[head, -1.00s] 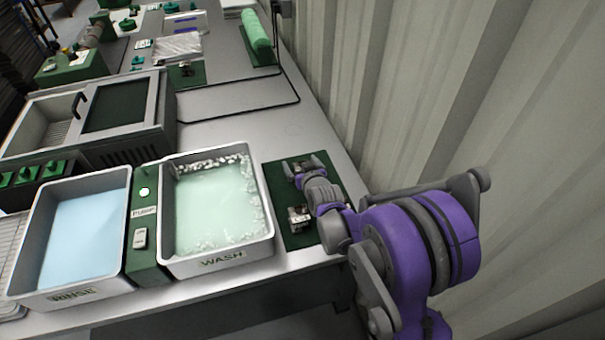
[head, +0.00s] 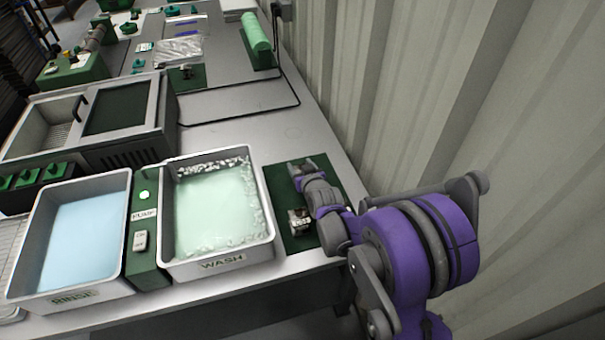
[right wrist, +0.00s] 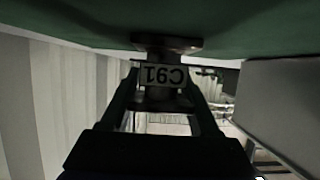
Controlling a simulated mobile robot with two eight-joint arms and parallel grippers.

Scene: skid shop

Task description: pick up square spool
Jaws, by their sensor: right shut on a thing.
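My right gripper (head: 301,167) is over the far part of the green mat (head: 335,190), beside the wash basin. Its fingers are closed on a small metal spool. In the right wrist view the spool (right wrist: 165,76) sits between the two fingers (right wrist: 162,92), with a white "C91" label upside down in the picture and its flat end against or very near the green mat. The gripper mostly hides this spool in the head view. A second metal spool (head: 299,222) with a label stands nearer on the same mat, apart from the gripper. My left gripper is not in view.
The wash basin (head: 271,225) with foamy green liquid stands close left of the mat. The rinse basin (head: 128,240) and a pump box (head: 143,272) are further left. A corrugated wall (head: 440,110) rises on the right. The bench behind the basins is partly clear.

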